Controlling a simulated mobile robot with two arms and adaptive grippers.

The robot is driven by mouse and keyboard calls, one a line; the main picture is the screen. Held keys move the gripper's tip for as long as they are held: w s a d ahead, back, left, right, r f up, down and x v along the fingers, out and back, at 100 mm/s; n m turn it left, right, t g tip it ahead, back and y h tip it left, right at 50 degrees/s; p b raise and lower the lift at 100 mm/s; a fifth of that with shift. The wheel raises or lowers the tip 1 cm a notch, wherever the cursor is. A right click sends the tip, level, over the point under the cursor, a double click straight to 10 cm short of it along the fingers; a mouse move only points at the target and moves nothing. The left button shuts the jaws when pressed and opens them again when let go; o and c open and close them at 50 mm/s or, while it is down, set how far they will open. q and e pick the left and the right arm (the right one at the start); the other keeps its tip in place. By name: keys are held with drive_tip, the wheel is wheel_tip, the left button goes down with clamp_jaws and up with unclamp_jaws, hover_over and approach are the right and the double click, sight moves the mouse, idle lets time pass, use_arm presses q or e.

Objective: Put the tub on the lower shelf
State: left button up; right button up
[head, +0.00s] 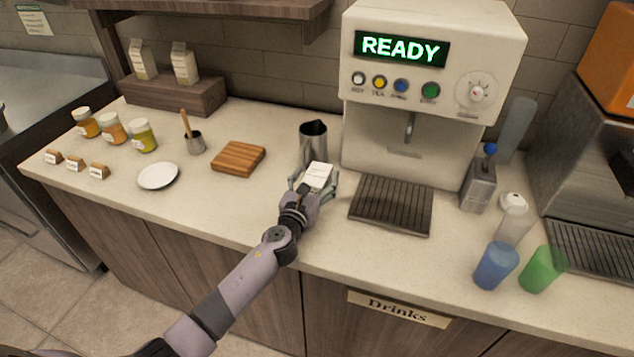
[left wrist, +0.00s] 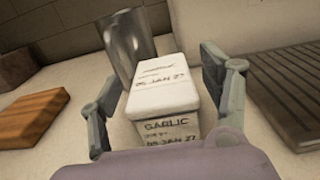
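The tub (head: 319,174) is a small white box-shaped container in front of the metal pitcher. In the left wrist view the tub (left wrist: 163,95) has a dated lid and a front label reading GARLIC. My left gripper (head: 314,186) reaches it from the front. Its fingers (left wrist: 163,92) stand open on both sides of the tub, with small gaps showing. The tub's base is hidden, but it seems to stand on the counter. A wooden wall shelf (head: 215,12) shows at the top left; whether it is the lower one I cannot tell. My right gripper is out of view.
The metal pitcher (head: 312,145) stands just behind the tub. A wooden board (head: 238,159) is to the left, the coffee machine (head: 430,90) and drip tray (head: 391,205) to the right. A wooden riser (head: 172,96) with two cartons stands at the back left. Cups (head: 496,266) are at right.

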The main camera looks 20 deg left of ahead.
use_arm(q)
drive_tip(key=c, duration=1.3)
drive_tip(key=shift+c, duration=1.1)
drive_tip(key=shift+r, duration=0.15)
